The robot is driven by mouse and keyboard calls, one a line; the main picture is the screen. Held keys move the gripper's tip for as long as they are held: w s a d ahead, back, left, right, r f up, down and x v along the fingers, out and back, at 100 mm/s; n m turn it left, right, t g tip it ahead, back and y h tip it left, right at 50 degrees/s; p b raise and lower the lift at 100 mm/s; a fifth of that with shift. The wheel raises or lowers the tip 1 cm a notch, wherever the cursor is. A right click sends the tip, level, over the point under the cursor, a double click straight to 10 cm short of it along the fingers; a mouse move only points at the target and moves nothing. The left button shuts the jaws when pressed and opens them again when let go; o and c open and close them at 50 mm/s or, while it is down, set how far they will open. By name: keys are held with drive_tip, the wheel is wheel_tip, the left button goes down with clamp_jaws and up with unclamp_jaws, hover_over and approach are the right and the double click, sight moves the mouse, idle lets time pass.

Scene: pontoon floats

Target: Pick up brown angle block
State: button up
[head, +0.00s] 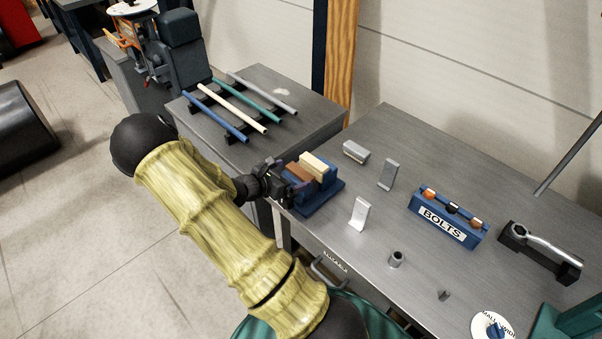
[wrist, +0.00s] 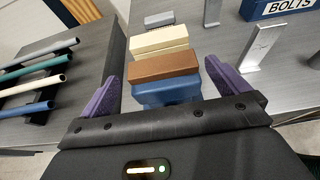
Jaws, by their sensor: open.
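The brown angle block (wrist: 165,66) lies in a blue holder (wrist: 168,92) at the near left edge of the grey bench. It also shows in the head view (head: 299,172), partly hidden by my gripper. A cream block (wrist: 160,40) sits just behind it in the same holder. My gripper (wrist: 162,84) is open, with one purple finger to the left of the holder and one to the right. The fingers point towards the brown block, and nothing is between them but the holder and block ahead. I cannot tell the exact gap.
A grey block (head: 356,152) and two upright grey brackets (head: 388,174) (head: 359,214) stand near the holder. A blue bolts rack (head: 447,217) and a wrench on a black stand (head: 541,252) are further right. Coloured rods (head: 222,113) lie on the left table.

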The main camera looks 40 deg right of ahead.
sight(300, 171)
drive_tip(key=p+x, duration=0.1)
drive_tip(key=x, duration=0.3)
drive_tip(key=shift+a, duration=0.1)
drive_tip(key=shift+c, duration=0.2)
drive_tip(key=c, duration=0.7)
